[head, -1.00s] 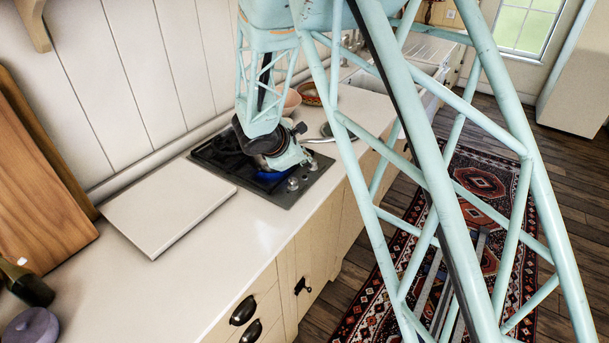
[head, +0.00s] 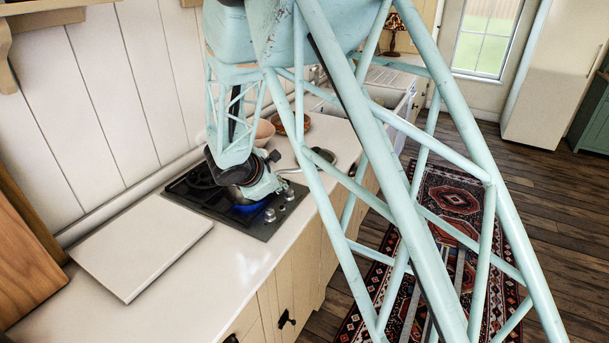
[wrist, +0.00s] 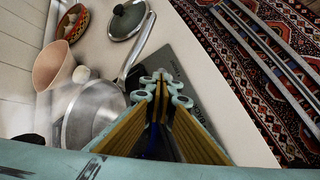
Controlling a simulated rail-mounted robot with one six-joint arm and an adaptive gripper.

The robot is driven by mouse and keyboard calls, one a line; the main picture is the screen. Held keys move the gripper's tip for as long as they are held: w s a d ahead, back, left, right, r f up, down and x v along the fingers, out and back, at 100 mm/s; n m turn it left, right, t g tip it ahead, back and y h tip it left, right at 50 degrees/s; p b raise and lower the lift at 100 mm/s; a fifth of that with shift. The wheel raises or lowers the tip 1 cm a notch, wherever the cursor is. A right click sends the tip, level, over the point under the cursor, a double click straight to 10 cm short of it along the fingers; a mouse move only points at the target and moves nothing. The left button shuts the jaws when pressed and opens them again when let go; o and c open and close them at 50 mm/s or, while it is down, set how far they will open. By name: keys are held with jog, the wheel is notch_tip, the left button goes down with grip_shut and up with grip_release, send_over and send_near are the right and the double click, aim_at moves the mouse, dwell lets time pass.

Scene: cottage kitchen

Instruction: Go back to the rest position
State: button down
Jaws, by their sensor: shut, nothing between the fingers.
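My gripper (head: 266,188) is low over the hob (head: 262,230) in the head view, below my pale blue lattice arm. In the wrist view the gripper (wrist: 160,78) has its fingertips together with nothing held. A metal pot (wrist: 92,112) with a long handle is just left of the fingers in that view. In the head view my wrist hides most of the pot, and a blue glow (head: 245,208) shows on the hob.
A pale board (head: 140,245) lies on the counter left of the hob. A pink bowl (wrist: 52,65), a patterned bowl (wrist: 73,24) and a lid (wrist: 127,20) are beyond the pot. A patterned rug (head: 455,195) covers the floor at right.

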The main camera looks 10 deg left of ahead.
jog(key=w+d+r+m+h, duration=0.1)
jog(key=d+r+m, duration=0.1)
jog(key=d+r, duration=0.35)
jog(key=d+r+m+h, duration=0.1)
jog(key=d+r+m, duration=0.15)
jog(key=d, duration=0.55)
jog(key=s+d+r+m+g+h, duration=0.1)
jog(key=s+d+r+m, duration=0.25)
jog(key=d+r, duration=0.45)
jog(key=s+d+r+m+g, duration=0.25)
jog(key=s+d, duration=0.25)
jog(key=d, duration=0.8)
jog(key=s+d+r+m+h, duration=0.1)
jog(key=s+d+r+m, duration=0.1)
jog(key=s+d+r, duration=0.6)
jog(key=s+d+r+m+g+y, duration=0.15)
jog(key=s+d+m, duration=0.45)
jog(key=s+d, duration=0.6)
jog(key=s+a+m+y, duration=0.2)
jog(key=s+a+m, duration=0.1)
jog(key=s, duration=0.9)
jog(key=s+a+m+y+b, duration=0.1)
jog(key=s+a+m+y, duration=0.1)
jog(key=s, duration=1)
jog(key=shift+a+m, duration=0.6)
jog(key=shift+m, duration=0.25)
